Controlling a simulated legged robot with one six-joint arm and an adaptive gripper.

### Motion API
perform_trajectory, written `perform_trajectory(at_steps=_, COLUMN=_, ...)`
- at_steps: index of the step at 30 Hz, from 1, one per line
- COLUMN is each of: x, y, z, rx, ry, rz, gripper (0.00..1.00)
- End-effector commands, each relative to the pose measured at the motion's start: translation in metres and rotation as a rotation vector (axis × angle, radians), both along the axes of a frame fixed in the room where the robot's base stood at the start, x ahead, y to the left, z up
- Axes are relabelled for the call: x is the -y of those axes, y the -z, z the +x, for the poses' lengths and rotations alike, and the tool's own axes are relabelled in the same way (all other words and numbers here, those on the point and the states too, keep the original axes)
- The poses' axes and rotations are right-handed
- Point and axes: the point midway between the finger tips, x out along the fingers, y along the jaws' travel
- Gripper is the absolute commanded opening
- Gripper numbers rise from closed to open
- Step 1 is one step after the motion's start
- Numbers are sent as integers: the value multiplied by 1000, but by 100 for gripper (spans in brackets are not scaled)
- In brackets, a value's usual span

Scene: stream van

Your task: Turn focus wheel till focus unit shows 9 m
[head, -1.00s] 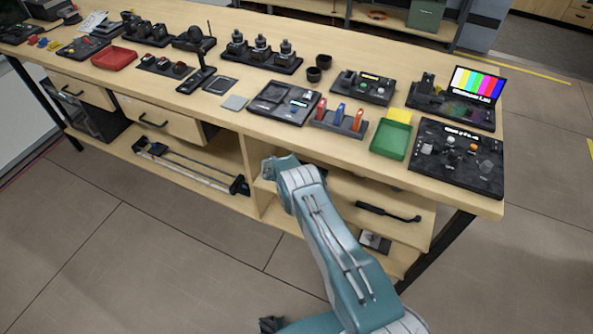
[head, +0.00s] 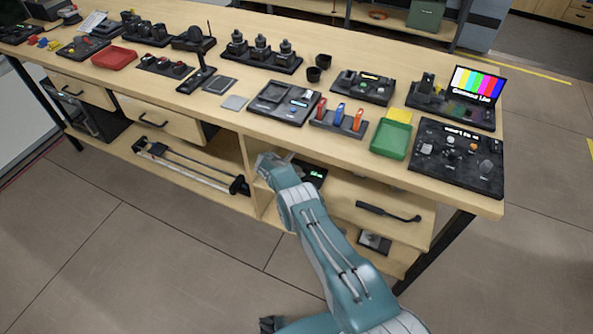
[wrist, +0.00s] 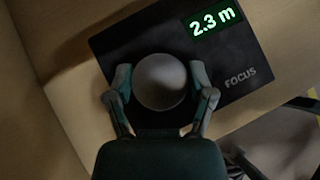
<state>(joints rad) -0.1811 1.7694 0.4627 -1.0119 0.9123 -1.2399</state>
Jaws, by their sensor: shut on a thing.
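The focus unit (wrist: 225,60) is a dark box labelled FOCUS on a wooden shelf in the wrist view. Its green display (wrist: 213,18) reads 2.3 m. The focus wheel (wrist: 161,82) is a round grey knob on top of the unit. My gripper (wrist: 160,78) is shut on the wheel, with one finger on its left side and one on its right. In the head view the unit's lit display (head: 315,172) shows in the open shelf under the bench, while my arm hides the wheel and fingertips.
The bench top (head: 225,122) above holds several consoles, a green tray (head: 390,140) and a colour-bar screen (head: 476,85). A drawer with a dark handle (head: 388,212) lies to the right of my arm. A slider rail (head: 190,166) lies on the shelf to the left.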

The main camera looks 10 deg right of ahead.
Motion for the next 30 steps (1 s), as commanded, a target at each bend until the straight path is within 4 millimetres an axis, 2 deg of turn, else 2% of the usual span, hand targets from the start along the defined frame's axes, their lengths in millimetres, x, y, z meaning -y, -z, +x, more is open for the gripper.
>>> perform_trajectory(at_steps=6, x=-4, y=4, z=-2, rx=-5, ry=-5, rz=5, gripper=22)
perform_trajectory(at_steps=7, x=-4, y=4, z=-2, rx=-6, ry=-6, rz=5, gripper=74)
perform_trajectory(at_steps=9, x=-4, y=4, z=-2, rx=-4, ry=-6, rz=5, gripper=100)
perform_trajectory(at_steps=23, x=-1, y=0, z=-1, rx=0, ry=-2, rz=2, gripper=100)
perform_trajectory(at_steps=30, x=-13, y=-13, z=-4, rx=0, ry=-3, rz=0, gripper=100)
